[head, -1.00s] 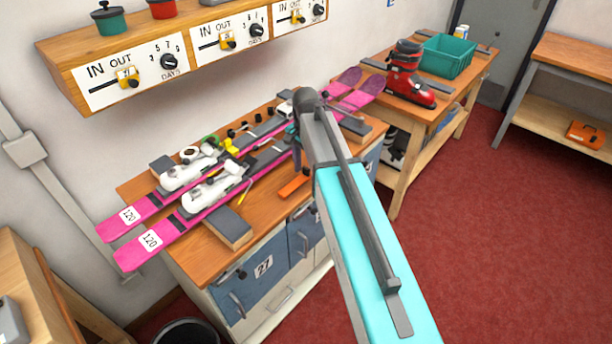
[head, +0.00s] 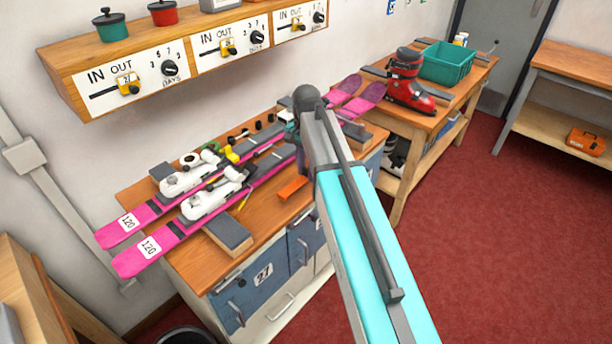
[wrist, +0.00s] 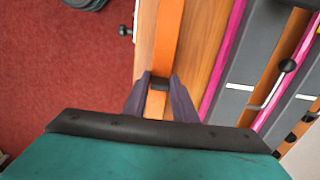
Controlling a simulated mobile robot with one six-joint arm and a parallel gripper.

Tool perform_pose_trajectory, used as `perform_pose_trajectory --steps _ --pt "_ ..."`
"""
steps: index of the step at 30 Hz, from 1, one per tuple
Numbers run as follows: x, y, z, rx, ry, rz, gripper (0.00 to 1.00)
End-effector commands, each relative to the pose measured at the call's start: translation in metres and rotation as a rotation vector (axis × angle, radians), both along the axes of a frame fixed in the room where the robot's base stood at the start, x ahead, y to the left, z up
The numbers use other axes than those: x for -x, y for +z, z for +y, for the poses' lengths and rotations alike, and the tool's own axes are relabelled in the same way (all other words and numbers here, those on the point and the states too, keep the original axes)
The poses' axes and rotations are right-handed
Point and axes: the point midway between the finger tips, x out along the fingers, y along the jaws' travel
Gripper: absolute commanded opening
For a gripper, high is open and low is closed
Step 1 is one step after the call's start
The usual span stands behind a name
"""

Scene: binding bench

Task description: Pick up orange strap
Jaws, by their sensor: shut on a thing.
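The orange strap (wrist: 168,40) runs away from my gripper over the wooden bench top (wrist: 205,35) in the wrist view. My gripper (wrist: 160,85) has its two dark fingers shut on the strap, with a small dark piece across it between the fingertips. More orange shows just below that piece. In the head view a short end of the strap (head: 292,188) shows near the bench's front edge, left of my arm. My arm hides the rest of the strap and most of the gripper there.
Two pink skis (head: 160,240) with white bindings lie along the bench, left of the strap. A dark-topped block (head: 229,234) sits at the front edge. A red boot (head: 407,82) and teal crate (head: 447,64) stand on the far table. Red floor (head: 500,220) is open at right.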

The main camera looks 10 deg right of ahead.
Motion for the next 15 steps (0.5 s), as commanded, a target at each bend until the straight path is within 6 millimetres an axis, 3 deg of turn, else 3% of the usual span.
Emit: perform_pose_trajectory --steps 15 --pt "-0.001 0.063 0.0 -0.001 0.0 -0.001 0.02"
